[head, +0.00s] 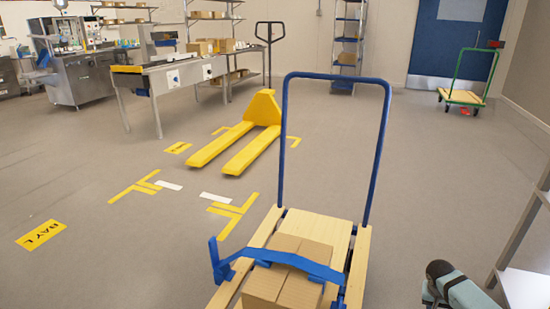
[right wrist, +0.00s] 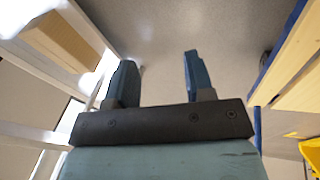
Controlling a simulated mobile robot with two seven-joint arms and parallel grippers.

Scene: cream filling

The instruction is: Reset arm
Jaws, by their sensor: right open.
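My right gripper (right wrist: 155,75) shows in the right wrist view with its two blue fingers upright and well apart. Nothing is between the fingers, and bare floor shows behind them. In the head view, part of my teal right arm (head: 465,293) shows at the bottom right edge, beside the shelf and right of the cart. The gripper's fingers cannot be made out there. My left arm and gripper are not in the head view.
A wooden-decked cart (head: 338,232) with blue handles carries cardboard boxes (head: 285,248) close in front. A metal shelf (head: 525,287) stands close at the right. A yellow pallet jack (head: 262,108) stands farther back.

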